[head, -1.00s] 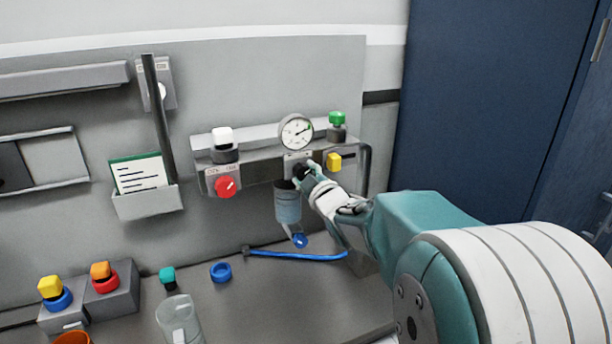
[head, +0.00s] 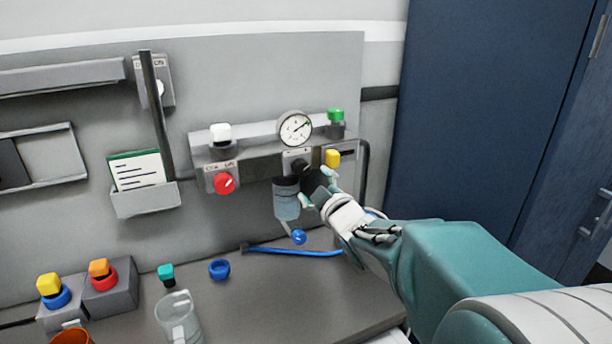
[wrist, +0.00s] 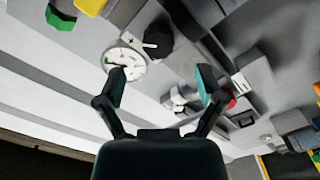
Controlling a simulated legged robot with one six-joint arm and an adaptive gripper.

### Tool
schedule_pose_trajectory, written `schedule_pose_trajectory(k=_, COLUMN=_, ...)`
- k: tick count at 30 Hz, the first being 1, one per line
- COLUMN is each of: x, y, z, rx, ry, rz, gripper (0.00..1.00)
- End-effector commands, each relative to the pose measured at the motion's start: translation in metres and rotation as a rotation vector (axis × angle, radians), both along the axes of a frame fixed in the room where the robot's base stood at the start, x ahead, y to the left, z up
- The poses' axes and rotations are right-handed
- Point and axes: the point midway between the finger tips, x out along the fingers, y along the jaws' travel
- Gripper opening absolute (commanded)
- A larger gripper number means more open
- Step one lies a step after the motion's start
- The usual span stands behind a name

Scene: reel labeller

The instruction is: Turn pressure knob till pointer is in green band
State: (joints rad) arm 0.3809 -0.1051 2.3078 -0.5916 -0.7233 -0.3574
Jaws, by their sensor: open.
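The round white pressure gauge (head: 295,128) is on the panel's pipe block, with its dark needle slanting to the upper right. A small green band shows on its dial in the wrist view (wrist: 125,62); I cannot tell whether the needle lies in it. The black pressure knob (head: 299,166) is just below the gauge, partly behind my gripper; the wrist view shows it with a pale pointer bar (wrist: 158,38). My gripper (head: 317,186) is open and apart from the knob, in front of it and to its lower right. Its two fingers (wrist: 162,80) have nothing between them.
A red knob (head: 225,183), white cap (head: 221,134), green knob (head: 336,118) and yellow knob (head: 332,158) surround the gauge. A filter bowl (head: 286,199) hangs below. A blue tube (head: 295,252), blue ring (head: 219,269) and clear jug (head: 177,318) are on the bench.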

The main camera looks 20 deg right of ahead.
Motion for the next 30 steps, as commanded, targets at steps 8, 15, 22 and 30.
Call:
schedule_pose_trajectory(k=8, x=-0.046, y=0.000, z=0.000, rx=-0.001, ry=-0.001, rz=-0.002, gripper=0.87)
schedule_pose_trajectory(k=15, x=-0.057, y=0.001, z=-0.001, rx=0.000, ry=0.000, rz=0.001, gripper=0.87)
schedule_pose_trajectory(k=22, x=-0.057, y=0.001, z=-0.001, rx=0.000, ry=0.000, rz=0.001, gripper=0.87)
schedule_pose_trajectory(k=30, x=-0.059, y=0.002, z=-0.001, rx=0.022, ry=0.027, rz=-0.029, gripper=0.87)
